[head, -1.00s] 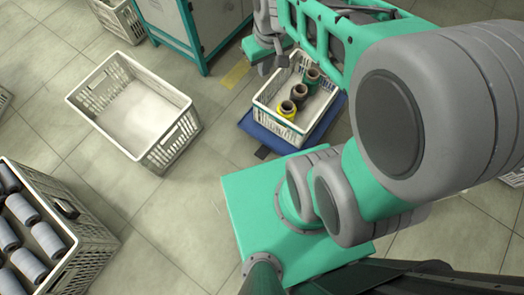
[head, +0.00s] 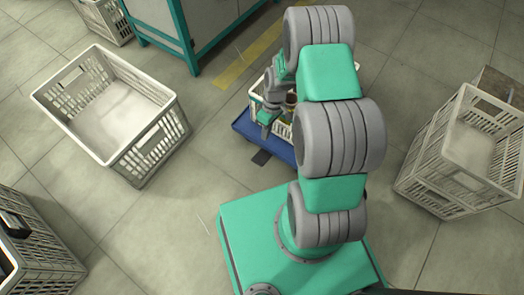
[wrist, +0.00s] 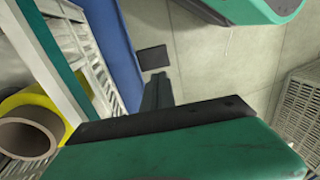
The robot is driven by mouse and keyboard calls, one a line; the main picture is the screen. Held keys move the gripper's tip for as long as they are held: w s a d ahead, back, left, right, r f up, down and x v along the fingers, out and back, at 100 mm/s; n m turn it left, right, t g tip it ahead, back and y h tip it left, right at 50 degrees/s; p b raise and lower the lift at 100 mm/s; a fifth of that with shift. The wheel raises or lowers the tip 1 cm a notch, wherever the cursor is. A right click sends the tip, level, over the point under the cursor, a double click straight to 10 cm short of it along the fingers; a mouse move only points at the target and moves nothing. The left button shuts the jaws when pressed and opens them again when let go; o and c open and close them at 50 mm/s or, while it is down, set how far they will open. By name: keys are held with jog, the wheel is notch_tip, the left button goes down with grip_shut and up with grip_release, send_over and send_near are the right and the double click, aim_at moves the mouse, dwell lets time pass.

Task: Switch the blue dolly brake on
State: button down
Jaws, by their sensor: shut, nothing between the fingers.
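The blue dolly (head: 242,128) stands on the floor under a white crate; its blue edge also shows in the wrist view (wrist: 124,60). A flat black brake pedal (head: 261,158) sticks out from the dolly's near edge, and it appears in the wrist view (wrist: 153,58) against the floor. My gripper (head: 266,131) is at the near left side of the crate, over the dolly edge. In the wrist view my gripper's dark fingers (wrist: 158,80) are shut and empty, pointing toward the pedal with a small gap in the picture. Whether they touch it I cannot tell.
The white crate (wrist: 58,55) on the dolly holds bobbins, including a yellow one (wrist: 30,135). An empty crate (head: 110,110) stands to the left and another crate (head: 462,160) to the right. A cabinet (head: 195,35) stands behind. Floor before the pedal is clear.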

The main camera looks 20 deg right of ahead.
aim_at(258, 162)
jog(key=b+x, duration=0.6)
jog(key=x, duration=0.7)
jog(key=shift+s+a+f, duration=0.1)
jog(key=shift+f, duration=0.3)
jog(key=shift+s+a, duration=0.1)
jog(key=shift+s+a+f+t+h, duration=0.1)
jog(key=shift+a+f+t+h, duration=0.15)
jog(key=shift+h, duration=0.25)
jog(key=shift+s+a+f+t+h+p, duration=0.25)
jog(key=shift+f+t+h+p, duration=0.25)
jog(key=shift+t+h, duration=0.2)
jog(key=shift+s+a+f, duration=0.1)
jog(key=shift+a+f, duration=0.1)
jog(key=shift+f, duration=0.65)
jog(key=shift+s+f+b, duration=0.1)
jog(key=shift+f+b, duration=0.05)
jog(key=shift+b, duration=0.2)
notch_tip(258, 162, up, 14)
jog(key=s+a+p, duration=0.2)
jog(key=p, duration=0.6)
jog(key=shift+a, duration=0.4)
